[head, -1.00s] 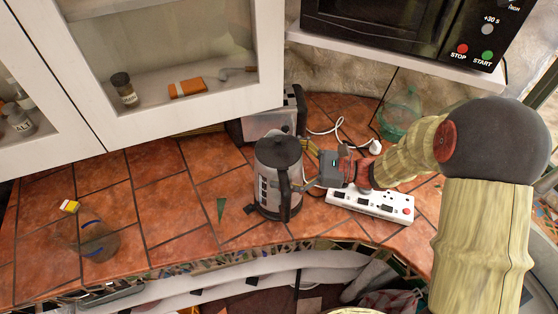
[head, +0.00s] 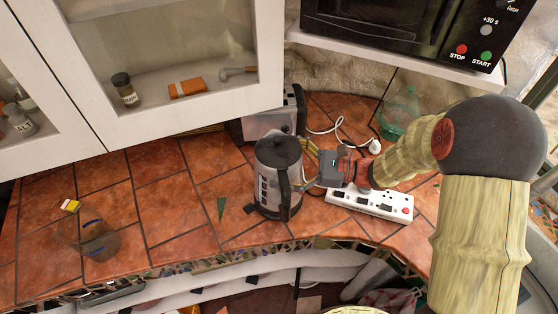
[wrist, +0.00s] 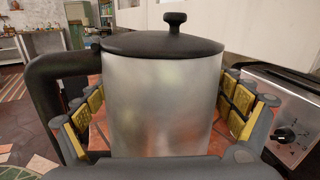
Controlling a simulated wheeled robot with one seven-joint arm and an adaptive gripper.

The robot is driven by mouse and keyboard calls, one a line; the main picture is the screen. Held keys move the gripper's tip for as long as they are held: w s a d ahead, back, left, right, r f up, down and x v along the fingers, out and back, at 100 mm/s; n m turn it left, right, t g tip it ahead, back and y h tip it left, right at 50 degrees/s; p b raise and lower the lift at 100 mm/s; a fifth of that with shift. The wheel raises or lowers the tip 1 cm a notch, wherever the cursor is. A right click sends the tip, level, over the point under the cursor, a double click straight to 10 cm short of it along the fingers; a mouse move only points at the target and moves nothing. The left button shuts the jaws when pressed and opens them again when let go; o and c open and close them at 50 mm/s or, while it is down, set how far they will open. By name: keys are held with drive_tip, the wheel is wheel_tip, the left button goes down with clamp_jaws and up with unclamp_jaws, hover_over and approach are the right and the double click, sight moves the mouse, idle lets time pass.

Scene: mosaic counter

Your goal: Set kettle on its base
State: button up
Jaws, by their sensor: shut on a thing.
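The kettle (head: 268,182) is a silver cylinder with a black lid and a black handle. It stands upright at the middle of the tiled counter, near its front edge. In the wrist view the kettle (wrist: 160,100) fills the middle, with its handle to the left. My gripper (head: 308,166) reaches it from the right in the head view. In the wrist view its yellow-padded fingers lie on both sides of the kettle body, shut on it. I cannot make out a separate kettle base. The kettle's underside is hidden, so I cannot tell whether it touches the counter.
A toaster (head: 258,122) stands close behind the kettle. A white power strip (head: 370,203) lies to the right, below my arm. A green bottle (head: 400,112) is at the back right. A clear glass (head: 98,240) lies at the left.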

drive_tip(key=shift+f+b, duration=0.3)
drive_tip(key=shift+f, duration=0.15)
idle(0.6)
drive_tip(key=o, duration=1.7)
drive_tip(key=shift+o, duration=0.3)
drive_tip(key=d+p, duration=0.2)
drive_tip(key=d, duration=0.9)
drive_tip(key=shift+s, duration=0.45)
drive_tip(key=shift+f, duration=0.1)
